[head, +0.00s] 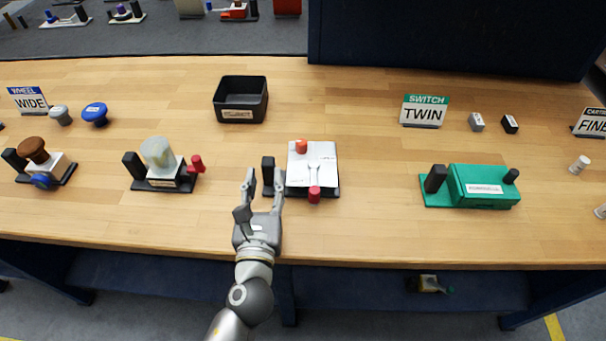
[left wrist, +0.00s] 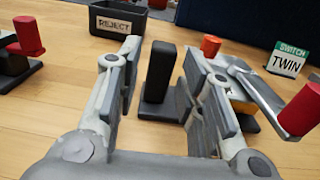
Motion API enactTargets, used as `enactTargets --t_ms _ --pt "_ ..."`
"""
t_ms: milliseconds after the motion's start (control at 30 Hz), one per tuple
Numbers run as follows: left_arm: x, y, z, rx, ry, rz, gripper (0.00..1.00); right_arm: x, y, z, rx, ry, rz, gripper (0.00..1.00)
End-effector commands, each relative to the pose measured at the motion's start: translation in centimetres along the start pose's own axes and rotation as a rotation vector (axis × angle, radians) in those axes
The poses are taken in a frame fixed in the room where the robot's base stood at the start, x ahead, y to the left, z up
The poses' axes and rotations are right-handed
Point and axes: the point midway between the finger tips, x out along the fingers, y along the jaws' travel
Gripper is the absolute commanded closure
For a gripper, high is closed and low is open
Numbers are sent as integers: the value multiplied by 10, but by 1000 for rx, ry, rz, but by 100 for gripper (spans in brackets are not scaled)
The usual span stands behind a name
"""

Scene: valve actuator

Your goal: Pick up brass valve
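My left gripper (head: 265,178) is open at the front of the central fixture, its two fingers pointing away from me. The fixture has a black upright post (head: 267,169), a silver-white plate (head: 326,164), an orange-red knob (head: 301,146) and a red knob (head: 314,194). In the left wrist view, the post (left wrist: 160,73) shows between the open fingers, with no clear contact. A yellowish part (left wrist: 242,107) shows beneath the plate there, partly hidden by the right finger; I cannot tell whether it is the brass valve. My right gripper is not in view.
A black REJECT bin (head: 241,100) stands behind. A fixture with a pale dome (head: 158,153) and red handle is to the left. A green fixture (head: 485,187) and TWIN sign (head: 424,111) are to the right. Bare wood lies between the central and green fixtures.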

Motion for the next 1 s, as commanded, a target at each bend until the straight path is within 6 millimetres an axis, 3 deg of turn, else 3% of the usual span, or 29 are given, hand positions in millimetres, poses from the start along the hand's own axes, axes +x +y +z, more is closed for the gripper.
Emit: enactTargets --t_ms 167,500,833,1000 --pt "9 0 0 1 -1 0 64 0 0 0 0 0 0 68" --pt "51 -3 -4 0 -2 0 64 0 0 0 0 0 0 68" --pt "56 -3 -4 0 -1 0 64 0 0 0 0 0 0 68" --pt "56 -3 -4 0 -1 0 86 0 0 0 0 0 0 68"
